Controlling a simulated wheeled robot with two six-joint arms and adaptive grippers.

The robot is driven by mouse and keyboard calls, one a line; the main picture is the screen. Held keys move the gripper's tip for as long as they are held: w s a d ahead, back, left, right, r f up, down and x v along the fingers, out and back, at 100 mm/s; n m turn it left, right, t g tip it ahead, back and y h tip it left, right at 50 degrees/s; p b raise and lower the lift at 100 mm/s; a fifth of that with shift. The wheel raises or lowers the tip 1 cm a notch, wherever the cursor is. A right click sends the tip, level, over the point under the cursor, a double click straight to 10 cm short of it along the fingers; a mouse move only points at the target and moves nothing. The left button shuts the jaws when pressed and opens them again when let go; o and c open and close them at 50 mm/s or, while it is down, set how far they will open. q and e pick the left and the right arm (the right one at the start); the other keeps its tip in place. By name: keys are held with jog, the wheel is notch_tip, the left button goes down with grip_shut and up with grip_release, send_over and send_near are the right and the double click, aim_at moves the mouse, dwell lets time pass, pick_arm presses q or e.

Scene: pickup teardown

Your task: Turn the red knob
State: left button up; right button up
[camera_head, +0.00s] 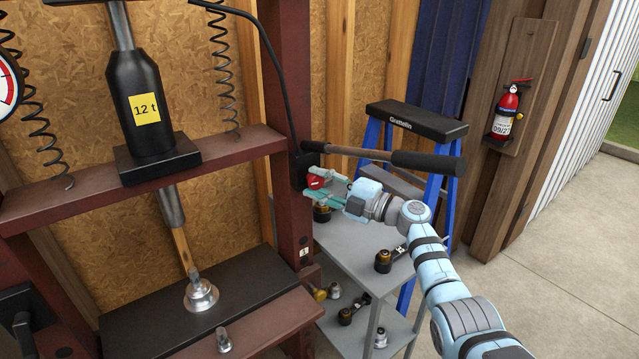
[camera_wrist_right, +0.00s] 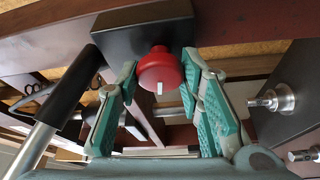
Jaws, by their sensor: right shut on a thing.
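The red knob (camera_head: 315,181) sits on a small black block (camera_head: 300,172) at the side of the dark red press frame, just under the long pump handle. In the right wrist view the round red knob (camera_wrist_right: 161,68) is near the top centre, with a small white mark on its face. My right gripper (camera_head: 325,184) reaches it from the right. Its two teal-padded fingers (camera_wrist_right: 160,84) are on both sides of the knob and shut on it. The fingers hide part of the knob in the head view. My left gripper is not in view.
The pump handle (camera_head: 428,162) runs close above my right gripper. A grey shelf cart (camera_head: 350,243) with several metal parts stands below it. A blue stepladder (camera_head: 452,172) is behind. The press's black bottle jack (camera_head: 143,95) is at left. Concrete floor (camera_head: 560,250) is clear at right.

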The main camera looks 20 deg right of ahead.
jog(key=o, duration=1.1)
jog(key=shift+o, duration=0.2)
jog(key=shift+s+d+f, duration=0.1)
jog(key=v, duration=1.2)
